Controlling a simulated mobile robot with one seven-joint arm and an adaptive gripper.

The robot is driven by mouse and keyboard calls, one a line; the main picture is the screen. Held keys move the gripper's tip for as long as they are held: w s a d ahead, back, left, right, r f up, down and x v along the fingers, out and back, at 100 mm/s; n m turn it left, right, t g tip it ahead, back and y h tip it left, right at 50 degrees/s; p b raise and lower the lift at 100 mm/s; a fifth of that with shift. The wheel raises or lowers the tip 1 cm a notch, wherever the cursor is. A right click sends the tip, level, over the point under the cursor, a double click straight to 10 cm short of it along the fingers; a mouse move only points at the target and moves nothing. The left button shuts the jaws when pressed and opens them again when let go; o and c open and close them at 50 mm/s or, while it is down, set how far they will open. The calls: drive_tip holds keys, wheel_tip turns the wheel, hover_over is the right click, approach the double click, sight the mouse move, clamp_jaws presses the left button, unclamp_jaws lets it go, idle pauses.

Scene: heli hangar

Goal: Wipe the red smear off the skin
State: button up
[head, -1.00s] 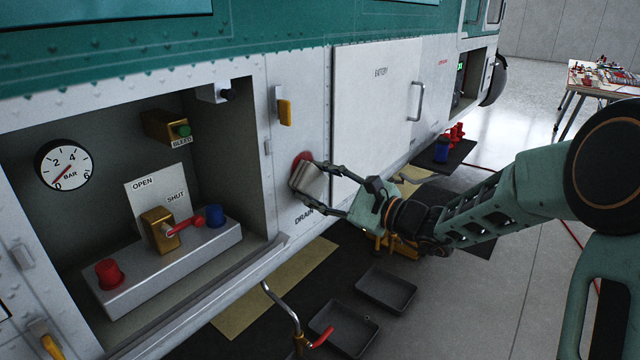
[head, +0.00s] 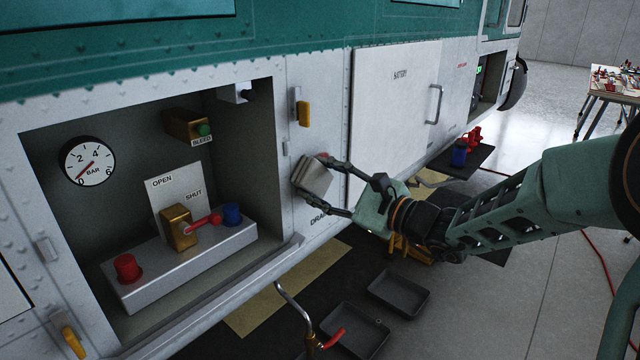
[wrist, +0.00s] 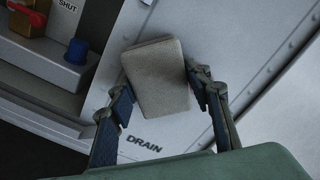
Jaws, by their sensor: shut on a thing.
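My gripper (head: 335,188) is shut on a grey-beige pad (head: 312,176) and holds it against or very close to the white skin (head: 318,130) between the open bay and the battery panel. In the wrist view the pad (wrist: 158,75) sits between both fingers, above the DRAIN label (wrist: 144,143). A small bit of the red smear (head: 322,156) shows at the pad's upper edge in the head view. The rest of the smear is hidden behind the pad, and I cannot tell how much is there.
Left of the pad is the open bay with a gauge (head: 87,161), a red-handled valve (head: 180,227) and red and blue caps. A yellow latch (head: 304,113) sits above the pad. Black trays (head: 398,292) and a red-handled tap (head: 312,343) are below.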

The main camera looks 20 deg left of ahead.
drive_tip(key=w+d, duration=0.2)
drive_tip(key=w, duration=0.5)
drive_tip(key=shift+d, duration=0.4)
idle(0.3)
drive_tip(key=shift+s+a+b, duration=0.45)
drive_tip(key=shift+s+b, duration=0.2)
drive_tip(key=shift+s, duration=0.5)
drive_tip(key=shift+s+a+b, duration=0.5)
drive_tip(key=shift+s+b, duration=0.1)
drive_tip(key=shift+s, duration=0.55)
drive_tip(key=shift+s+a+b, duration=0.45)
drive_tip(key=shift+s+b, duration=0.2)
drive_tip(key=shift+s, duration=0.5)
drive_tip(key=shift+d, duration=0.1)
drive_tip(key=shift+v, duration=2.95)
drive_tip(key=shift+d, duration=0.1)
